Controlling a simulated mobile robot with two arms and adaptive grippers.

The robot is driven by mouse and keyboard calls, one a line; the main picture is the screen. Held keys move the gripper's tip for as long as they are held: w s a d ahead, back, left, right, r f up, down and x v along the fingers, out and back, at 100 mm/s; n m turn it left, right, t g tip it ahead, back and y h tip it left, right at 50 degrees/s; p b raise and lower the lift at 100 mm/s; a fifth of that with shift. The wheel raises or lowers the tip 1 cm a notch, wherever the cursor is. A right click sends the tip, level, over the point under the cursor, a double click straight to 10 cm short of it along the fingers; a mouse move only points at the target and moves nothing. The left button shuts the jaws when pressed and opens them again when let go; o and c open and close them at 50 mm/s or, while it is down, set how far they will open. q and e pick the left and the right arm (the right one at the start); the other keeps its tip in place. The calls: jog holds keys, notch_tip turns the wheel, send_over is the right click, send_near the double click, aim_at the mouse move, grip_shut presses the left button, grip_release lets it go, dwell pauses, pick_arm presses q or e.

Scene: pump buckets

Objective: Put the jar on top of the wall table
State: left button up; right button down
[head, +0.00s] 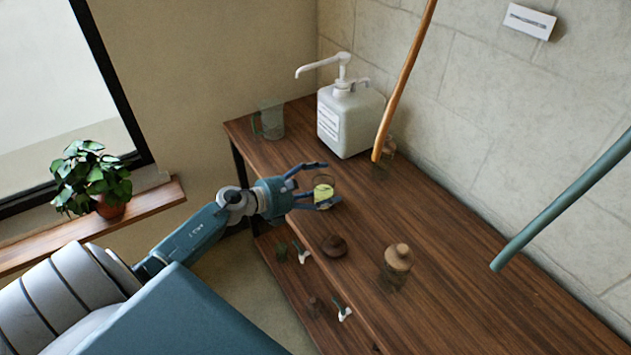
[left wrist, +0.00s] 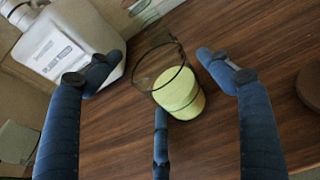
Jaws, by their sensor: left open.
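A clear glass jar (head: 324,192) with pale yellow-green contents is near the front edge of the wooden wall table (head: 470,270), seemingly resting on its top. My left gripper (head: 329,184) is open, its fingers spread to either side of the jar. In the left wrist view the jar (left wrist: 178,88) lies between the spread blue fingers of the left gripper (left wrist: 162,62), with a third finger close below it. I cannot tell whether any finger touches it. My right gripper is not in view.
A white pump bottle (head: 348,118) and a clear glass pitcher (head: 269,120) stand behind the jar. A brown round object (head: 334,246) and a lidded glass jar (head: 398,258) are nearer. A lower shelf (head: 290,265) holds small items. Two poles slant over the table.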

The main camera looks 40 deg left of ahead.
pick_arm(q)
jog(key=b+v, duration=0.2)
jog(key=v, duration=0.8)
jog(key=shift+s+a+r, duration=0.1)
jog(key=shift+s+r, duration=0.05)
jog(key=shift+s, duration=0.2)
jog(key=shift+s+a+r, duration=0.25)
jog(key=shift+s+r, duration=0.1)
jog(key=shift+s, duration=0.2)
